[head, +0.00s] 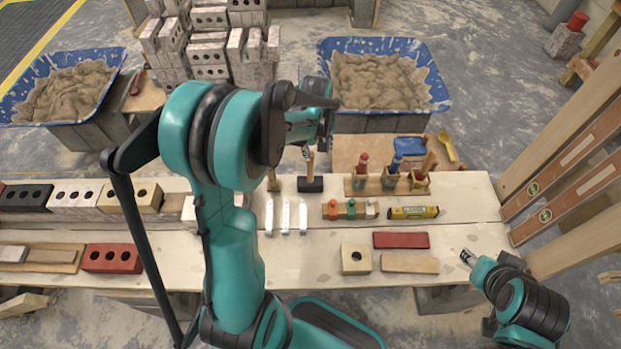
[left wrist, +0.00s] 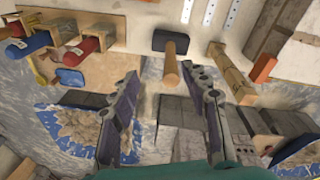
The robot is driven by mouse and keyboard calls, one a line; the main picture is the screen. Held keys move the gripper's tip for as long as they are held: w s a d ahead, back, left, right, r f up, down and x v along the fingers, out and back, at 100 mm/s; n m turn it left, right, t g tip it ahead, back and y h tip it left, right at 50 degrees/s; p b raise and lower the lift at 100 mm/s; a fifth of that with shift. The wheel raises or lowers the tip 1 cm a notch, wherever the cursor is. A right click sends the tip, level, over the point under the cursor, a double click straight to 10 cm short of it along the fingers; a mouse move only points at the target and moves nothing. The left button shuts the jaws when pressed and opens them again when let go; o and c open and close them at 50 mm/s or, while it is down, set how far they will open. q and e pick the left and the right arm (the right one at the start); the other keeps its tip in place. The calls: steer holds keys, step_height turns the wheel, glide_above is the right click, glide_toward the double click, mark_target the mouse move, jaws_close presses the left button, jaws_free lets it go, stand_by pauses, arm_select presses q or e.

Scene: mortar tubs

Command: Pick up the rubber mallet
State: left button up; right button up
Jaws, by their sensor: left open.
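In the head view my left arm partly hides the left gripper (head: 307,150). My right gripper (head: 467,257) is by the bench's right end, its jaws too small to judge.
A wooden-handled tool (left wrist: 232,75) lies close to the mallet's right in the left wrist view. A wooden holder with red and blue-handled tools (head: 388,183) stands to its right in the head view. Blue mortar tubs (head: 437,92) and stacked bricks are behind the bench.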

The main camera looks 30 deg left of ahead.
mark_target(310, 166)
arm_select(q)
steer(key=a+f+n, duration=0.1)
steer(key=f, duration=0.1)
steer(key=w+a+f+g+p, duration=0.1)
steer(key=a+f+n, duration=0.1)
steer(key=f, duration=0.1)
steer(key=shift+w+a+f+n, duration=0.3)
steer(key=shift+w, duration=0.05)
steer(key=f+b, duration=0.1)
steer(key=f, duration=0.4)
steer(key=f+b, duration=0.1)
steer(key=f, duration=0.2)
steer(key=shift+w+f+b, duration=0.1)
steer(key=shift+w+b, duration=0.2)
steer(key=shift+c, duration=0.2)
jaws_close()
